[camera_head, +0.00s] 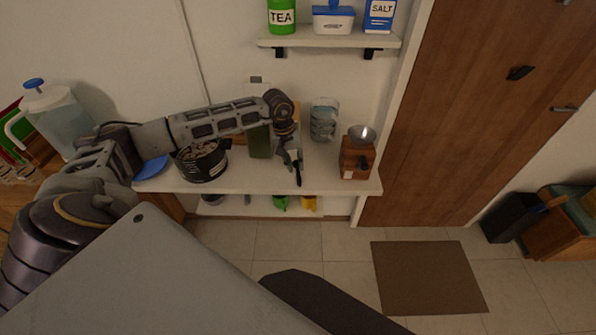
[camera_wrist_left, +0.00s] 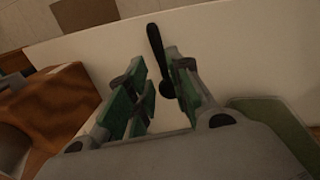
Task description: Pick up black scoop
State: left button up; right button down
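The black scoop (camera_head: 298,174) lies on the white counter near its front edge, with its handle pointing toward the front. In the left wrist view the scoop (camera_wrist_left: 155,42) has its long black handle beyond the fingertips, and its lower end reaches between the fingers. My left gripper (camera_head: 291,160) is over the counter at the scoop, pointing down. In the wrist view its green-padded fingers (camera_wrist_left: 158,80) are apart, on either side of the scoop's lower end. I cannot tell whether either finger touches it. My right gripper is not in view.
A wooden grinder (camera_head: 357,155) stands to the right and stacked glass cups (camera_head: 324,119) behind. A green container (camera_head: 260,141) and a dark pot (camera_head: 203,162) stand to the left. A shelf (camera_head: 330,40) hangs above. The floor in front has a brown mat (camera_head: 428,277).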

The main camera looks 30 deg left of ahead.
aim_at(298, 175)
pick_arm(q)
jog(key=shift+f, duration=0.1)
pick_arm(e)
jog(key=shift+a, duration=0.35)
pick_arm(q)
jog(key=shift+d+f, duration=0.2)
jog(key=shift+f, duration=0.35)
jog(key=f, duration=0.1)
jog(key=f+p, duration=0.1)
jog(key=shift+w+d+f, duration=0.1)
jog(key=shift+d+f, duration=0.1)
jog(key=shift+f, duration=0.8)
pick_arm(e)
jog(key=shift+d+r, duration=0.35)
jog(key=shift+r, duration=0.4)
pick_arm(q)
jog(key=shift+c, duration=0.3)
grip_shut()
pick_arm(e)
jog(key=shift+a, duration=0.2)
